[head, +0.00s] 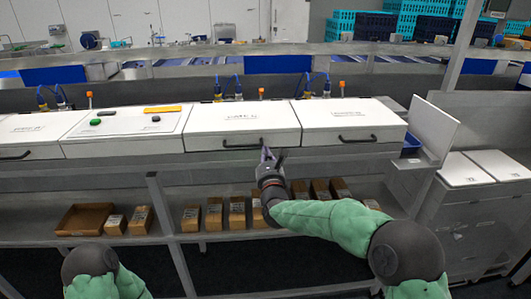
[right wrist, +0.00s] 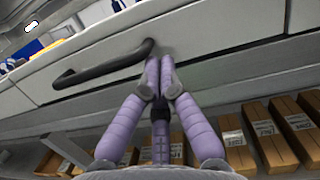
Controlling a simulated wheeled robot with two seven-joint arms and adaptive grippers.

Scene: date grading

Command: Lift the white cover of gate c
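The white cover of gate c (head: 245,121) is down, in the middle of the row, with a partly legible label on top. Its dark bar handle (right wrist: 100,65) runs along the front face; in the head view it lies low on the front edge. My right gripper (head: 266,153) is at the handle's right end. In the right wrist view its purple fingers (right wrist: 160,62) meet at the tips, just beside that end. No part of the handle shows between them; whether they touch it I cannot tell. My left gripper is out of the head view; only part of that arm shows.
The panel on the left (head: 130,127) carries an orange bar (head: 163,109) and small buttons. Cardboard boxes (head: 237,213) stand on the shelf below. A raised white panel (head: 431,128) stands at the row's right end.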

